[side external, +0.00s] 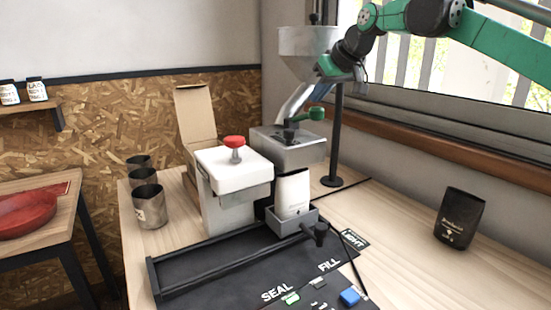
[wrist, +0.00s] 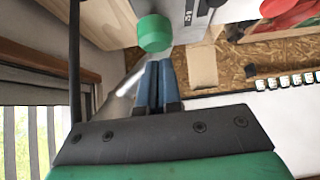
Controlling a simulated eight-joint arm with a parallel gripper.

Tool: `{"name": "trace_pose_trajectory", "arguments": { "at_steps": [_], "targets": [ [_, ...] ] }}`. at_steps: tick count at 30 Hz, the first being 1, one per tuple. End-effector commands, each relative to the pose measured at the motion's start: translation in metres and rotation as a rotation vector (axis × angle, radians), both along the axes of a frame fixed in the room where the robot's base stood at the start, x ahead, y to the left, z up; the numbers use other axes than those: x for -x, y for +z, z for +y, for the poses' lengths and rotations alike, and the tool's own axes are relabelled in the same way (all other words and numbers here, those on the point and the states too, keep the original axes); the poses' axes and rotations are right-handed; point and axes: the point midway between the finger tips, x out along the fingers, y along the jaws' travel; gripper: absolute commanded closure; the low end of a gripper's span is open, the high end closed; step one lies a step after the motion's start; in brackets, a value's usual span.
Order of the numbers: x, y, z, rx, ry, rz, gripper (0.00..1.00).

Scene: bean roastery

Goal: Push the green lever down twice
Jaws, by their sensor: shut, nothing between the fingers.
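The green lever (side external: 312,114) sticks out from the top of the grey metal dispenser box (side external: 290,146) in the side external view. Its round green knob (wrist: 155,32) shows at the top of the wrist view, just beyond my fingertips. My gripper (side external: 318,94) is above the lever, close to the silver chute, and its blue fingers look apart from the knob. In the wrist view my gripper (wrist: 158,66) has its fingers together, with nothing between them. A white bag (side external: 292,194) stands upright in a grey carriage (side external: 281,228) below the dispenser.
A white machine with a red knob (side external: 234,142) stands left of the dispenser. A funnel hopper (side external: 307,42) on a black post is behind my gripper. Metal cups (side external: 150,204) stand at left; a black bag (side external: 459,218) stands at right. The right bench is mostly clear.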

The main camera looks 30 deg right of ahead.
Motion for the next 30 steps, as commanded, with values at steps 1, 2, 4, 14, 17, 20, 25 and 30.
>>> {"name": "trace_pose_trajectory", "arguments": {
  "at_steps": [1,2,4,14,17,20,25,30],
  "targets": [
    [0.000,-0.002,0.000,0.000,0.000,0.000,1.00],
    [0.000,-0.002,0.000,0.000,0.000,0.000,1.00],
    [0.000,-0.005,0.000,0.000,0.000,0.000,1.00],
    [0.000,-0.015,0.000,0.000,0.000,0.000,1.00],
    [0.000,-0.018,0.000,0.000,0.000,0.000,1.00],
    [0.001,-0.021,0.000,0.000,0.000,0.000,1.00],
    [0.000,-0.026,0.000,0.000,0.000,0.000,1.00],
    [0.000,-0.031,0.000,0.000,0.000,0.000,1.00]
  ]
}}
